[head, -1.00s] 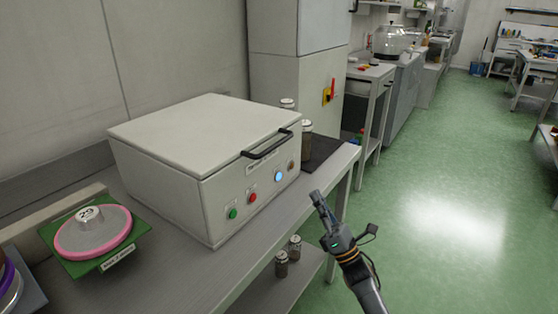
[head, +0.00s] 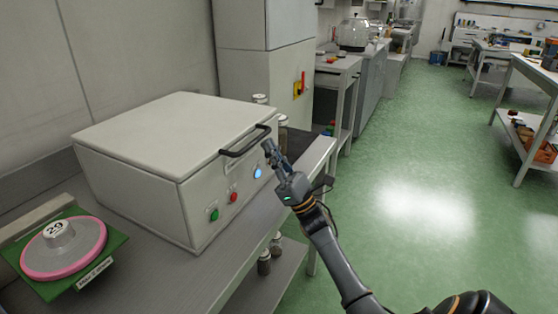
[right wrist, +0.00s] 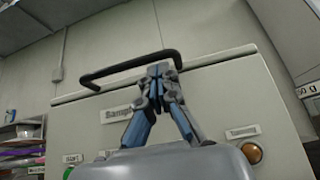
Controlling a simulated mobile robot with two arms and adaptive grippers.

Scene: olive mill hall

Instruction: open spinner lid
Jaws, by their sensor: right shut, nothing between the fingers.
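The spinner (head: 150,165) is a pale grey box on the bench, with its flat lid (head: 165,125) down. A black bar handle (head: 235,151) is on the lid's front edge; it also shows in the right wrist view (right wrist: 110,72). Buttons and a blue light sit on the front face. My right gripper (head: 268,147) is shut and empty, in front of the box near the handle's right end. In the right wrist view its fingertips (right wrist: 158,72) overlap the handle's right part; I cannot tell whether they touch it. My left gripper is not in view.
Jars stand behind the box's right side (head: 260,99) and on the lower shelf (head: 264,264). A cabinet (head: 255,70) stands behind. Green floor (head: 420,220) is open to the right.

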